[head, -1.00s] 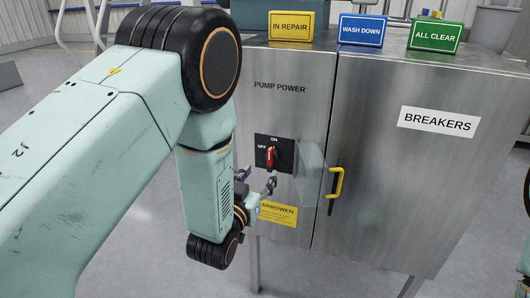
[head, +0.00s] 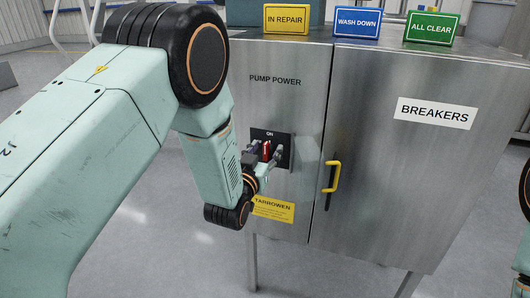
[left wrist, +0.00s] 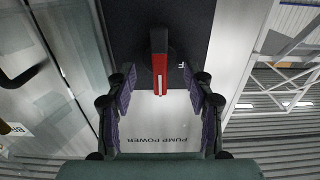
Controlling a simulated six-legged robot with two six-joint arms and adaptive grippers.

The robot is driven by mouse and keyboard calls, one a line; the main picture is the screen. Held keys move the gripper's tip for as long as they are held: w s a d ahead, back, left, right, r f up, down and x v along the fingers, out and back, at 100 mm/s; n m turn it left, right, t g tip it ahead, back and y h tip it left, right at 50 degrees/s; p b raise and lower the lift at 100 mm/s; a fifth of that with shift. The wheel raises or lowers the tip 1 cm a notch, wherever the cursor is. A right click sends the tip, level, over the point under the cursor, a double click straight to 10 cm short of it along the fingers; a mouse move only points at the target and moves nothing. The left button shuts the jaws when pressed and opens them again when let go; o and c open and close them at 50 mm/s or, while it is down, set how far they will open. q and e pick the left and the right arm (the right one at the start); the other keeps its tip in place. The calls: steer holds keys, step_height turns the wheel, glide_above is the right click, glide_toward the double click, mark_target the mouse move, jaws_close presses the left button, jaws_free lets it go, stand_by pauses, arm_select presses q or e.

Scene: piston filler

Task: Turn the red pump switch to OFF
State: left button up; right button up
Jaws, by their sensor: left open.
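The red pump switch (head: 266,150) sits on a black plate (head: 286,137) on the steel cabinet, below the PUMP POWER lettering. Its handle stands upright, in line with the ON mark. The left wrist view is upside down and shows the red switch (left wrist: 159,62) between my fingers. My left gripper (head: 264,156) is open, with one finger on each side of the handle. In the left wrist view (left wrist: 162,82), gaps show between the handle and both fingers. The OFF mark is mostly hidden in both views. My right gripper is out of view.
A yellow door handle (head: 334,177) sticks out right of the switch. A yellow label (head: 273,209) is below it. Yellow, blue and green signs (head: 287,19) stand on the cabinet top. A BREAKERS label (head: 435,114) is on the right door.

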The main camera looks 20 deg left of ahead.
arm_select(q)
jaws_close()
stand_by(0.4)
steer(key=shift+n, duration=0.3)
steer(key=n+p, duration=0.2)
steer(key=n, duration=0.1)
steer(key=shift+a, duration=0.3)
steer(key=n+p, duration=0.1)
steer(key=n, duration=0.5)
steer(key=a+f+n+p, duration=0.1)
steer(key=n, duration=0.2)
steer(key=shift+n+p, duration=0.3)
steer(key=n, duration=0.4)
steer(key=shift+a+f+n+p, duration=0.1)
steer(key=shift+f+n+p, duration=0.2)
steer(key=shift+f+p, duration=0.1)
